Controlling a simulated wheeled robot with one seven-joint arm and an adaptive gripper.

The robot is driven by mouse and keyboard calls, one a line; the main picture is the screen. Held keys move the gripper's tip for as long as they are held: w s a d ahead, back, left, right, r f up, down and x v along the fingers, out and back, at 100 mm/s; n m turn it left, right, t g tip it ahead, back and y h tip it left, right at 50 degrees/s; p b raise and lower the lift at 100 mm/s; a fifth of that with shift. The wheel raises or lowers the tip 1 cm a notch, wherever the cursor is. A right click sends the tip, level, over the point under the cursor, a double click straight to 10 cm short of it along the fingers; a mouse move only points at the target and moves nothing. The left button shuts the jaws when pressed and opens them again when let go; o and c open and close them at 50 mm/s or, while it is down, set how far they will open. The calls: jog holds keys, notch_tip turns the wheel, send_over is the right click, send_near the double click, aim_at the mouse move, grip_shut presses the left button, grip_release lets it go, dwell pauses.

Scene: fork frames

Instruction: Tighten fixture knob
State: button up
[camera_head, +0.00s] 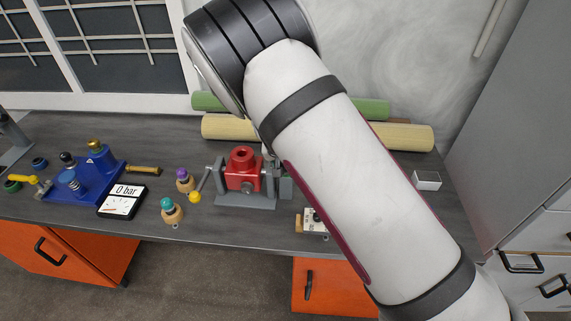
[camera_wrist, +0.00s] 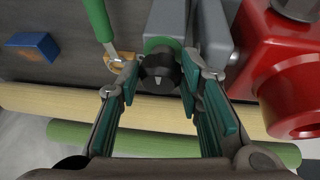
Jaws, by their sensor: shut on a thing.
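The fixture is a red block (camera_head: 243,172) on a grey base (camera_head: 245,202), in the middle of the bench in the head view. In the wrist view its red body (camera_wrist: 290,65) is at the right and a grey block (camera_wrist: 167,22) is at the top. A dark round knob (camera_wrist: 158,62) with a pale mark sits in front of this grey block. My gripper (camera_wrist: 162,75) is shut on the knob, with one teal-padded finger on each side. In the head view my arm hides the knob and most of my gripper.
Yellow (camera_head: 228,128) and green (camera_head: 208,101) rolls lie behind the fixture. A blue device (camera_head: 85,178), a gauge reading 0 bar (camera_head: 122,201) and small knobbed pieces stand to the left. A green handle (camera_wrist: 97,18) and blue block (camera_wrist: 32,46) lie left in the wrist view.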

jog(key=o, duration=1.2)
jog(key=shift+a, duration=0.1)
jog(key=v, duration=0.8)
